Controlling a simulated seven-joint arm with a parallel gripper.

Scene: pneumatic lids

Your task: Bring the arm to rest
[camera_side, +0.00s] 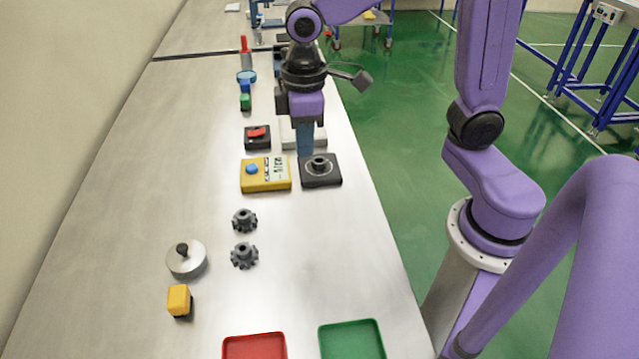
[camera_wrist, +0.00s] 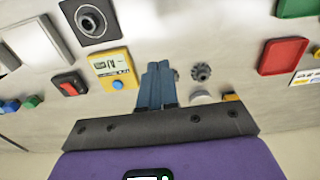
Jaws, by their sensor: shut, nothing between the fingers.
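My gripper (camera_side: 305,138) is above the far right part of the bench in the side view, with its blue fingers pointing down. The fingers are together and empty. They also show at the middle of the wrist view (camera_wrist: 158,72). In the side view the fingertips appear just behind the black square block with a round knob (camera_side: 320,171); I cannot tell how high they are above the bench.
Near the gripper are a yellow box with a blue button (camera_side: 265,175), a black box with a red switch (camera_side: 257,137) and a white plate (camera_side: 290,136). Closer are two gears (camera_side: 244,220), a silver lid (camera_side: 186,260), a yellow block (camera_side: 179,299), red (camera_side: 254,347) and green trays (camera_side: 351,340).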

